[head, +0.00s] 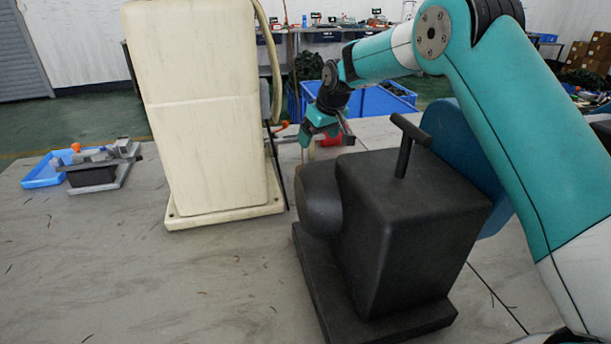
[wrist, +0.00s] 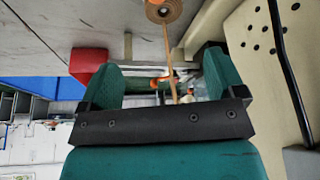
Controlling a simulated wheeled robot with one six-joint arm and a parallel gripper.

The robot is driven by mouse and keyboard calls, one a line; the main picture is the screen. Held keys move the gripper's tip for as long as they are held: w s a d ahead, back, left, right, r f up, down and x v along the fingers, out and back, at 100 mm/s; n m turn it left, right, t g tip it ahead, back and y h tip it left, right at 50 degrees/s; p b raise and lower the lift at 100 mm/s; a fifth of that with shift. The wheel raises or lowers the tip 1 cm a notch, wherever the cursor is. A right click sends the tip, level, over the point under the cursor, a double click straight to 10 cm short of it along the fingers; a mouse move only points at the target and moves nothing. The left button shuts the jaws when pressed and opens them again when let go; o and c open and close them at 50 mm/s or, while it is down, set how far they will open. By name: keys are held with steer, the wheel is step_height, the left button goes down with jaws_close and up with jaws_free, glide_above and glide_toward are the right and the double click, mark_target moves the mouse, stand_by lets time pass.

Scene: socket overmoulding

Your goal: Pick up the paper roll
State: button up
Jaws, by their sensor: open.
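The paper roll looks like a brown, ringed disc (wrist: 164,9) at the top edge of the wrist view, partly cut off. A thin tan strip or rod runs down from it, between the finger pads in the picture. My gripper (wrist: 160,78) is open, with a teal finger on each side and nothing clearly held between them. In the head view my gripper (head: 322,132) hangs behind the black machine. A pale tan piece (head: 324,152) shows just below it and may be the roll; its lower part is hidden.
A tall cream machine (head: 210,110) stands left of my gripper, and a black machine (head: 400,225) with a T-handle stands in front. A blue crate (head: 375,103) lies behind. A red object (wrist: 88,62) is beside one finger. The front-left tabletop is clear.

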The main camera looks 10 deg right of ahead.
steer(key=x, duration=0.8)
steer(key=shift+a+f+p, duration=0.15)
steer(key=shift+p, duration=0.2)
steer(key=p+x, duration=0.1)
steer(key=x, duration=0.4)
steer(key=shift+a+f, duration=0.15)
steer(key=shift+f, duration=0.25)
steer(key=c, duration=1)
steer(key=shift+r, duration=0.1)
